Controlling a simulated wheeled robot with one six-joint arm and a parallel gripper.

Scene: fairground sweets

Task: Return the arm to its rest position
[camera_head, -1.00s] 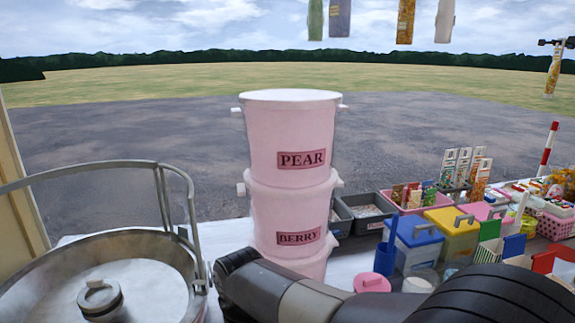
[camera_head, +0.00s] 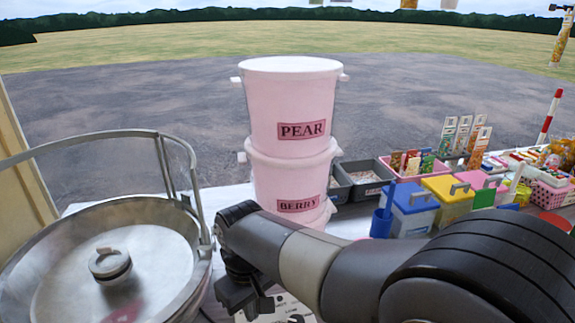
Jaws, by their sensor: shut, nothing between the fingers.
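My arm reaches in from the lower right of the head view, bent across the front of the counter. My gripper (camera_head: 258,305) hangs down at its left end, in front of the stacked pink buckets. It is shut and holds nothing that I can see. The upper bucket, labelled PEAR (camera_head: 290,100), stands on the one labelled BERRY (camera_head: 290,180). The arm hides the bottom of the stack.
A large metal pan (camera_head: 40,240) with a raised rail and a central knob (camera_head: 110,264) stands close on the left. To the right are grey bins (camera_head: 365,172), a blue box (camera_head: 412,205), a yellow box (camera_head: 452,203) and a red-white post (camera_head: 549,115).

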